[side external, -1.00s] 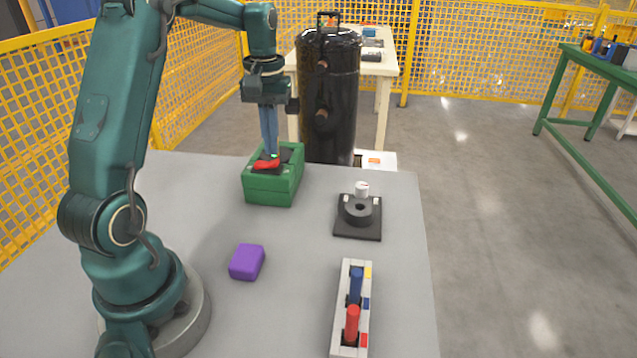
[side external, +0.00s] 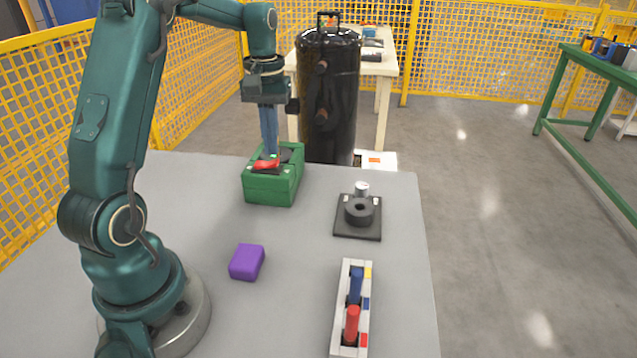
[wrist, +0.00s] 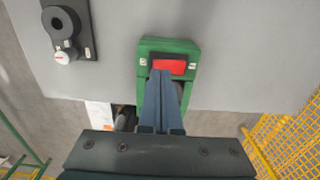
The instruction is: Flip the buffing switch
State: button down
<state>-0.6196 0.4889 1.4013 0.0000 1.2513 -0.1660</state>
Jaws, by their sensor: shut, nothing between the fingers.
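The buffing switch is a red rocker (side external: 266,164) on top of a green box (side external: 270,189) at the back of the grey table. In the wrist view the red rocker (wrist: 170,66) lies just beyond the fingertips, on the green housing (wrist: 168,46). My gripper (side external: 271,155) points down over the box, its blue fingers shut together and empty. The tips (wrist: 161,73) are at the near edge of the red part, and in the wrist view they cover part of the switch. I cannot tell whether they touch it.
A black base with a dark ring (side external: 358,209) and a small white-grey knob (side external: 362,188) stands right of the box. A purple block (side external: 247,262) and a tray (side external: 342,290) with blue and red handles lie nearer. A black tank (side external: 329,95) stands behind the table.

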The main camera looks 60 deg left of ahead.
aim_at(273, 162)
jog(key=shift+f, duration=1.05)
dwell(0.8)
jog(key=shift+r, duration=3.55)
